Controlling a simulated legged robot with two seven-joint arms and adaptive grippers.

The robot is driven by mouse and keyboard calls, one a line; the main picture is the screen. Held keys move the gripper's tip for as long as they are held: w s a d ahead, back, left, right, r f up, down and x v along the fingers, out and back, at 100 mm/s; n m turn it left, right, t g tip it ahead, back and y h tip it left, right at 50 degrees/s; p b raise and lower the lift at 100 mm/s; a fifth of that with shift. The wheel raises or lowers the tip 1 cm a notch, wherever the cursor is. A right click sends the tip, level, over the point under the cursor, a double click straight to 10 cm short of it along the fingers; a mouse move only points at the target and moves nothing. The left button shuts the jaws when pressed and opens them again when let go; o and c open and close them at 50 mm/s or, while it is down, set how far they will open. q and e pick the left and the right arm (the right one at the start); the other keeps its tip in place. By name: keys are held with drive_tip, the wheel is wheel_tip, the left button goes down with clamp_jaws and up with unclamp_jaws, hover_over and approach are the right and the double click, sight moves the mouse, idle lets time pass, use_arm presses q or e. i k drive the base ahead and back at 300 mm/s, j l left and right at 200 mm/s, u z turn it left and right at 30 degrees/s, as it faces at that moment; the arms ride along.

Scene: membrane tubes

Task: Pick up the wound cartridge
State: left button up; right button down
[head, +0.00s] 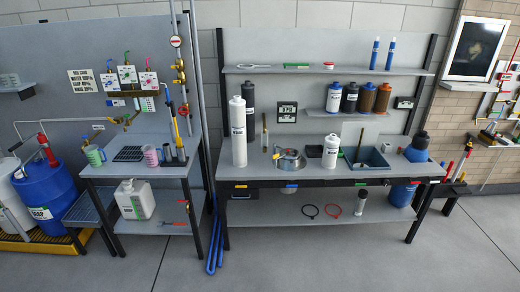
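Several cylinders stand at the workbench in the head view, and their labels are too small to read, so I cannot tell which is the wound cartridge. A tall white cylinder (238,135) stands upright on the bench top, with a tall dark cylinder (249,97) partly hidden behind it. A shorter white cylinder (331,152) stands further right on the bench. Neither of my grippers is in view.
The bench (310,172) also holds a round metal device (289,160) and a blue-grey basin (366,162). An upper shelf (270,70) carries two blue tubes (375,53). A smaller table (135,168) and a blue drum (46,190) stand left. The floor in front is clear.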

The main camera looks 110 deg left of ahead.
sight(332, 142)
drive_tip(key=u, duration=3.2)
drive_tip(key=i, duration=0.15)
